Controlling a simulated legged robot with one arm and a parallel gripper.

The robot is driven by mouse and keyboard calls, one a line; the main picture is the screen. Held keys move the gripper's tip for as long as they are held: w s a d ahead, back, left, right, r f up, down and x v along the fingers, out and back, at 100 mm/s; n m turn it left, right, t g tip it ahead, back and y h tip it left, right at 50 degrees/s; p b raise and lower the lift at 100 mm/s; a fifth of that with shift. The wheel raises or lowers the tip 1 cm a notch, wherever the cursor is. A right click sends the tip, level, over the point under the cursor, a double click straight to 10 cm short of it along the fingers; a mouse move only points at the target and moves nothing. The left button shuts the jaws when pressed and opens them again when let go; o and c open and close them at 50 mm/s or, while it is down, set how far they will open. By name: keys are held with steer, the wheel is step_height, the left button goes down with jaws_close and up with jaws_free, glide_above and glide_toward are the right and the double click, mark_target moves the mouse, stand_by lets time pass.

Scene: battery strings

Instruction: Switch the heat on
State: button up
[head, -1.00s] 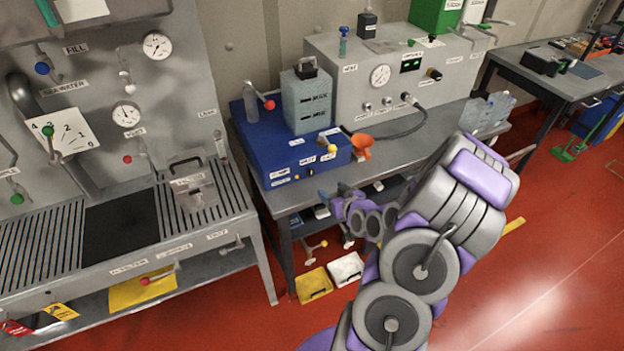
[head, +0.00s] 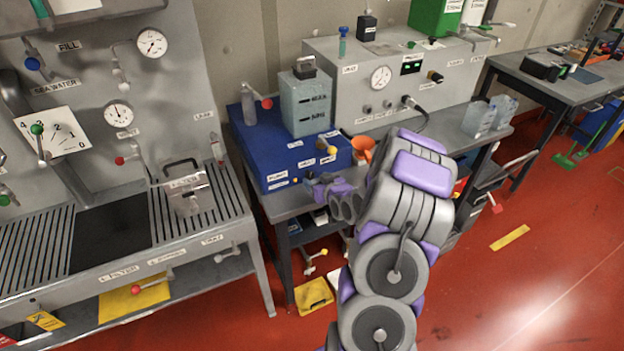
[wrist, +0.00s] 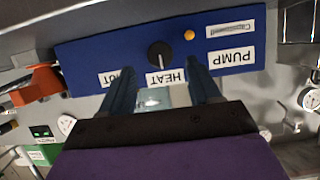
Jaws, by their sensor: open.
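The blue box (head: 262,140) stands on the grey bench, and its front panel (wrist: 85,50) fills the top of the wrist view. A round black knob (wrist: 160,54) with a pale pointer mark sits on it, beside a HEAT label (wrist: 172,76). An orange-yellow button (wrist: 189,35) and a PUMP label (wrist: 232,58) are to the right of the knob. My gripper (wrist: 163,84) is open, its two fingers apart on either side of the knob's line. The knob looks clear of both fingers. In the head view my gripper (head: 318,183) is just in front of the box's panel.
A pale tank (head: 305,103) stands on the blue box. An orange funnel (head: 363,147) is at its right, in front of a grey instrument box (head: 345,75). A steel sink counter (head: 230,215) is at the left. Red floor is open at the right.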

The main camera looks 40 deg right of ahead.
mark_target(311, 176)
steer(key=shift+b+x, duration=0.3)
steer(key=shift+x, duration=2.05)
steer(key=shift+r, duration=0.1)
steer(key=shift+c, duration=0.3)
steer(key=c, duration=0.9)
steer(key=shift+c, duration=0.2)
